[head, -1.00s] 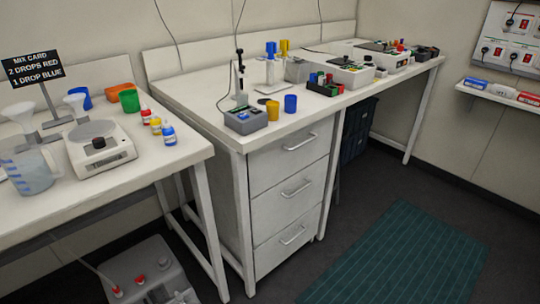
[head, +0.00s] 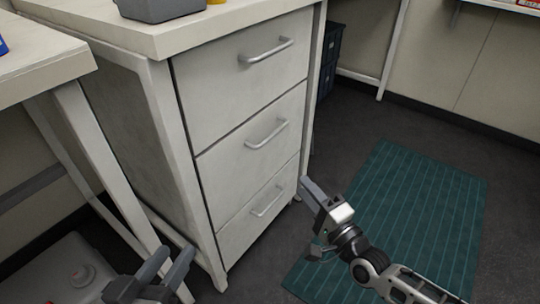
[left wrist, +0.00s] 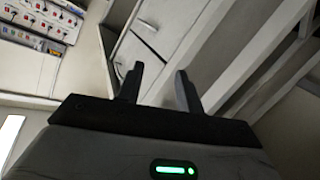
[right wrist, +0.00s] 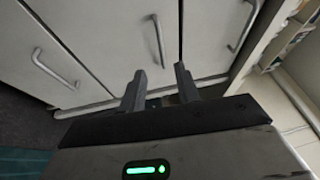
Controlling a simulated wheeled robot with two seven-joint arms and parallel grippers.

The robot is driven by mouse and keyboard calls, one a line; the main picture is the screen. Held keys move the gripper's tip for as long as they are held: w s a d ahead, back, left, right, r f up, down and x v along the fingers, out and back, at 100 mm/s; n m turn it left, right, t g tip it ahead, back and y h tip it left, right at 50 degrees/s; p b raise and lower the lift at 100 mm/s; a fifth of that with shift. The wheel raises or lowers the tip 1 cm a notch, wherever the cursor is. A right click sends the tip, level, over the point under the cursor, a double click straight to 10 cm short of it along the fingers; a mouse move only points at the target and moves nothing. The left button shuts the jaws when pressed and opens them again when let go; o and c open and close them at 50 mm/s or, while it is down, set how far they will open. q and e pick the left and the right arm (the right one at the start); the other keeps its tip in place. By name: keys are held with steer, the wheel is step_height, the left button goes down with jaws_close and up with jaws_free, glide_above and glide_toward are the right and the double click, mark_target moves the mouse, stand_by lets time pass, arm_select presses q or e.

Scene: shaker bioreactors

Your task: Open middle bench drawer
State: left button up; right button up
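The middle drawer (head: 235,160) of the white bench cabinet is shut, with a curved metal handle (head: 267,135) on its front. In the right wrist view its handle (right wrist: 157,42) is the centre one of three. My right gripper (head: 308,220) is open and empty, low and to the right of the cabinet front in the head view. The right wrist view shows its fingers (right wrist: 160,82) spread, apart from any handle. My left gripper (head: 176,254) is open and empty at the lower left, beside the cabinet's foot; its fingers (left wrist: 157,82) are spread in the left wrist view.
The top drawer (head: 240,75) and bottom drawer (head: 258,210) are shut, with similar handles. White table legs (head: 110,175) stand left of the cabinet, above a pale device (head: 45,275). A teal mat (head: 410,220) lies on the open floor at the right.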

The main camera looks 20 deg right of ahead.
steer(key=w+a+r+b, duration=0.1)
steer(key=w+b, duration=0.1)
steer(key=w, duration=0.6)
steer(key=w+a+m+b, duration=0.1)
steer(key=w+b, duration=0.1)
steer(key=w, duration=0.7)
steer(key=shift+a+r+m+t, duration=0.25)
steer(key=shift+r+m+t, duration=0.05)
steer(key=shift+r+t, duration=0.1)
arm_select(q)
steer(key=shift+w+d+r+n+t+h, duration=0.3)
steer(key=shift+w+d+r+t+h, duration=0.2)
steer(key=shift+w+r+t+h, duration=0.4)
arm_select(e)
jaws_close()
